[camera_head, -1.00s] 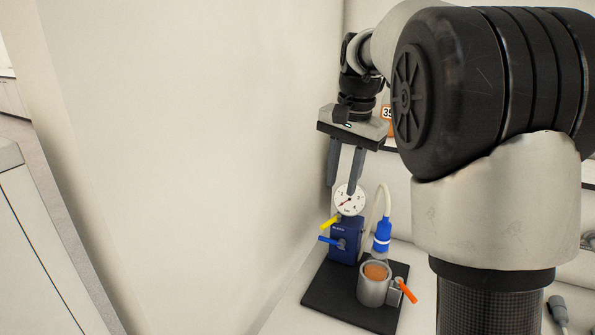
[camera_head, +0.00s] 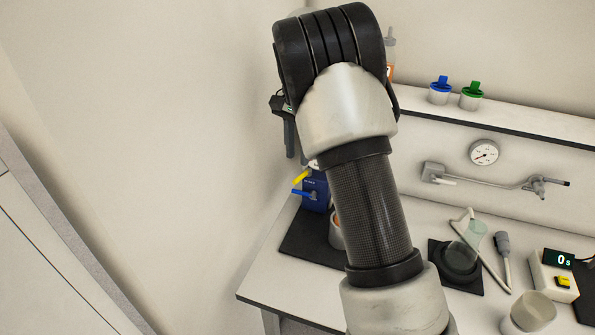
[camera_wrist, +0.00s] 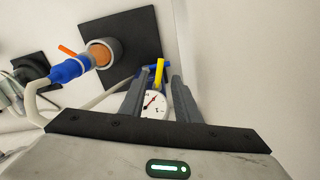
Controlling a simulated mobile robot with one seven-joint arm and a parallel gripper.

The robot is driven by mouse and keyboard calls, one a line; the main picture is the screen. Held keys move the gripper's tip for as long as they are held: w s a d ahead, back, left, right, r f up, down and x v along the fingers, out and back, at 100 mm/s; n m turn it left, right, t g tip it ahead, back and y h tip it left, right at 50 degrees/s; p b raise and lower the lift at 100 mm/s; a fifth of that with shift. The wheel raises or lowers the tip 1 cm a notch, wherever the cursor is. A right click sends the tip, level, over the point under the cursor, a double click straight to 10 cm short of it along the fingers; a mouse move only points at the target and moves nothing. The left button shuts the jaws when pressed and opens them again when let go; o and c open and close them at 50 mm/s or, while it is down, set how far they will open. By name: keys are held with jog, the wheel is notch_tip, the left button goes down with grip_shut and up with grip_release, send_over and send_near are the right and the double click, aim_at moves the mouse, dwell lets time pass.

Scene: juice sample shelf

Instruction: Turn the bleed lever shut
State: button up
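A blue box (camera_head: 317,196) stands on a black mat, with a yellow lever (camera_head: 301,177) and a blue lever (camera_head: 299,192) on its left. Which lever is the bleed lever I cannot tell. In the wrist view the yellow lever (camera_wrist: 159,72) shows between and beyond my open fingers (camera_wrist: 158,84), with the blue lever just behind. The white dial gauge (camera_wrist: 154,104) lies between the fingers. Nothing is held. An orange lever (camera_wrist: 67,50) is by a metal cup (camera_wrist: 103,53) with orange liquid. In the head view my arm mostly hides my gripper, the gauge and the cup.
A wall stands close left of the box. The black mat (camera_head: 303,248) lies at the table's left end. A hose with a blue fitting (camera_wrist: 70,69) runs near the cup. Right are a dark pad with a glass vessel, a timer (camera_head: 556,260) and a beaker (camera_head: 533,312).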

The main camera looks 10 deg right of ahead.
aim_at(297, 178)
notch_tip(297, 178, down, 7)
jog(key=shift+f, duration=0.1)
dwell(0.3)
grip_shut()
